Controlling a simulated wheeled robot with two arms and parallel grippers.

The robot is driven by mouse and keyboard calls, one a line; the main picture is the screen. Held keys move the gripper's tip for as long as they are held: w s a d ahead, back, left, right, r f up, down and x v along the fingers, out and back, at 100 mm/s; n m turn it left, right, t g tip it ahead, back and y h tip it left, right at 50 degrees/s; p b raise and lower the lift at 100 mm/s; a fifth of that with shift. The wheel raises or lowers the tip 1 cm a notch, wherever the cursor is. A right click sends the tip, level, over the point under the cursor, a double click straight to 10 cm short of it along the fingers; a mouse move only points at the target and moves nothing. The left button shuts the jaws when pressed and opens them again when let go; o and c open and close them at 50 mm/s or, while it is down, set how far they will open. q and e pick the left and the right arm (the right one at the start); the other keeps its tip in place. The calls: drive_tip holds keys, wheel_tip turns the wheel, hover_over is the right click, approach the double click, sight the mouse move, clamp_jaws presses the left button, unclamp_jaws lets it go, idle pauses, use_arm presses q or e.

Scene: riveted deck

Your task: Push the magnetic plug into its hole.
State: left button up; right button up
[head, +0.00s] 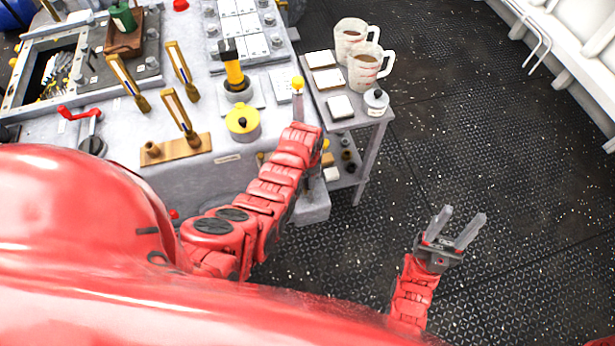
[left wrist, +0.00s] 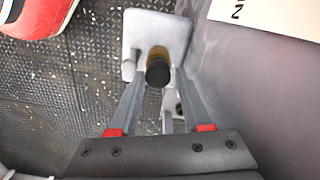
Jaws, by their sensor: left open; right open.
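In the left wrist view, a brass-coloured cylinder with a black end (left wrist: 158,72), seemingly the magnetic plug, stands out from a light grey plate (left wrist: 172,28). Its hole does not show clearly. My left gripper (left wrist: 160,84) is open, with one finger on each side of the plug's line. The frames do not show whether they touch it. In the head view, my left gripper is hidden at the end of its red arm, by the console's right corner. My right gripper (head: 462,213) is open and empty over the floor.
The grey console (head: 205,165) carries levers, a yellow round knob (head: 242,123) and a red crank (head: 80,113). A side table (head: 345,112) with two mugs (head: 368,67) stands close to its right. The dark floor (head: 480,130) is free at the right.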

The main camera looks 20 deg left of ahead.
use_arm(q)
drive_tip(key=shift+s+d+r, duration=0.1)
drive_tip(key=shift+d+r, duration=0.2)
drive_tip(key=shift+r, duration=0.2)
wheel_tip(320, 180, up, 16)
drive_tip(key=p, duration=0.4)
drive_tip(key=shift+a+r+p, duration=0.2)
drive_tip(key=shift+a+p, duration=0.1)
